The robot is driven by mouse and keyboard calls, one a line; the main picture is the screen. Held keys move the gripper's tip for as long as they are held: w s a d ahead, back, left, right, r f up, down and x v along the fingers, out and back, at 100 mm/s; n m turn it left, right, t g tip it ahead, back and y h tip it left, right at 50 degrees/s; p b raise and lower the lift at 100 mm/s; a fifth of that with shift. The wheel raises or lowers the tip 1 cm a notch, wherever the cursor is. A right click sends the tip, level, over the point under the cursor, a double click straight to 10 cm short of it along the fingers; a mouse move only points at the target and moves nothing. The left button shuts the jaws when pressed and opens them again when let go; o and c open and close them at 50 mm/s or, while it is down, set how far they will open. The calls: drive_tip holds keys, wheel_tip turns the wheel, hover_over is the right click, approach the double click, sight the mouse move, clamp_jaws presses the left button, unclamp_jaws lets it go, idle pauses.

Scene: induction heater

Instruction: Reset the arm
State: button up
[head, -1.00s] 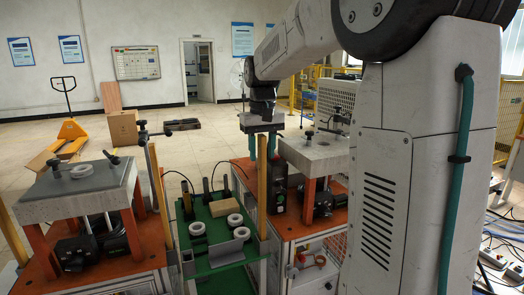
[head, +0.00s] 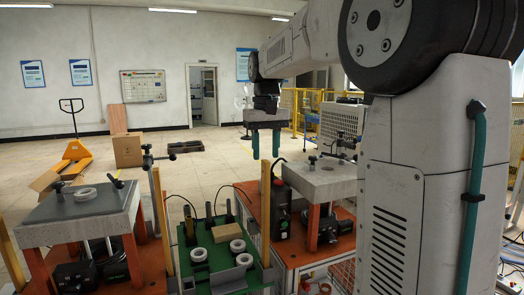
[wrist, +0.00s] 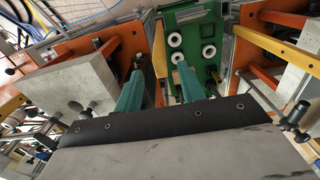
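My gripper (head: 265,156) hangs in the air at the centre of the head view, in front of the right-hand machine. Its two teal fingers point down and stand apart, with nothing between them. In the wrist view the fingers (wrist: 160,88) also show apart and empty, above the gap between the green tray (wrist: 186,18) and a grey block-topped stand. My arm reaches in from the right of the head view, with its upper link sloping down to the wrist.
White rings (head: 237,246) and a tan block (head: 226,232) sit on the green tray between two machines. The left machine's grey top (head: 60,212) carries another ring (head: 85,194). The right machine's top (head: 335,180) is close to my gripper. Open floor lies behind.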

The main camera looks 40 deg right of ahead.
sight(268, 167)
drive_tip(key=shift+f, duration=0.35)
drive_tip(key=s+f, duration=0.1)
drive_tip(key=s+a+f, duration=0.1)
drive_tip(key=s+f, duration=0.1)
drive_tip(key=shift+a+f, duration=0.2)
drive_tip(key=shift+a, duration=0.2)
drive_tip(key=s+a+f+n, duration=0.1)
drive_tip(key=s+a+f, duration=0.2)
drive_tip(key=s+a, duration=0.2)
drive_tip(key=s+a+f+n+t, duration=0.1)
drive_tip(key=s+a+f, duration=0.2)
drive_tip(key=s, duration=0.8)
drive_tip(key=s+a+f+n, duration=0.1)
drive_tip(key=s+a+f, duration=0.2)
drive_tip(key=s+a, duration=0.4)
drive_tip(key=shift+s+f, duration=0.3)
drive_tip(key=shift+s, duration=0.25)
